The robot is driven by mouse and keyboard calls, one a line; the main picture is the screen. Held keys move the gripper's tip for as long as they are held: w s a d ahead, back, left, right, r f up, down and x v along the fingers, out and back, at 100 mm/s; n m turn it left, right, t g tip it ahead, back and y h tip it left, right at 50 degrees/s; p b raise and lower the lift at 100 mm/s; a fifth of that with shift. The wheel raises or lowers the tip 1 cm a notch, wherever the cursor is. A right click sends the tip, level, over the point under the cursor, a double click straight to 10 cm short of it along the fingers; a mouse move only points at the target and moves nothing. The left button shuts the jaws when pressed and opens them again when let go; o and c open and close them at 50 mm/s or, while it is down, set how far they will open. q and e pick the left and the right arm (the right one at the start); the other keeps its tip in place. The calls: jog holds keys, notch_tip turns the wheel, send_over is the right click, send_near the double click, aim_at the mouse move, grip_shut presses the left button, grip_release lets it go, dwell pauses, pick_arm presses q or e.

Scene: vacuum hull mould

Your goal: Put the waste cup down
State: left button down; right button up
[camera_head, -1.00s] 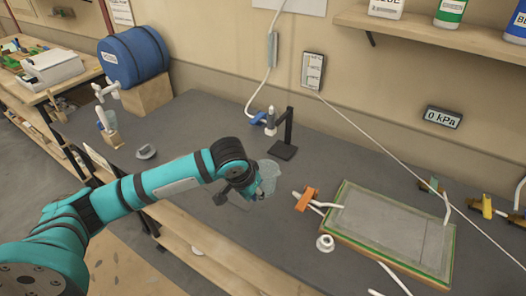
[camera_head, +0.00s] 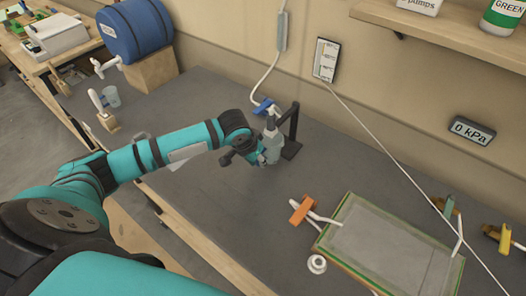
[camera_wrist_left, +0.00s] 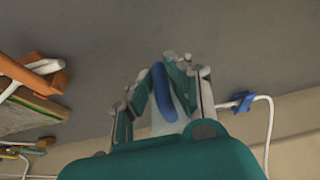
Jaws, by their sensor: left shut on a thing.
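The waste cup, a pale translucent cup (camera_head: 270,148), is in my left gripper (camera_head: 266,155), close in front of the black stand (camera_head: 290,136). In the left wrist view the fingers (camera_wrist_left: 163,95) close around a pale, partly hidden body, with a blue strip (camera_wrist_left: 161,90) between them. The fingers hide much of the cup, and I cannot tell whether its base touches the bench (camera_head: 230,215). My right gripper is not in view.
A blue clamp (camera_head: 264,105) on a white hose is just behind the cup. An orange clamp (camera_head: 301,210), a white ring-shaped fitting (camera_head: 317,264) and the green-edged mould panel (camera_head: 385,245) lie to the right. Bare bench lies in front of the gripper.

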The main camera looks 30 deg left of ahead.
pick_arm(q)
jog(key=shift+s+r, duration=0.3)
jog(key=shift+s, duration=0.2)
jog(key=shift+w, duration=0.1)
jog(key=shift+p, duration=0.45)
jog(key=shift+f, duration=0.55)
jog(key=shift+f+b, duration=0.3)
jog(key=shift+f, duration=0.35)
jog(key=shift+w+f, duration=0.1)
jog(key=shift+f, duration=0.3)
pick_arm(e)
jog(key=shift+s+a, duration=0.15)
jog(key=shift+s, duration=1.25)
pick_arm(q)
jog(key=shift+f, duration=0.2)
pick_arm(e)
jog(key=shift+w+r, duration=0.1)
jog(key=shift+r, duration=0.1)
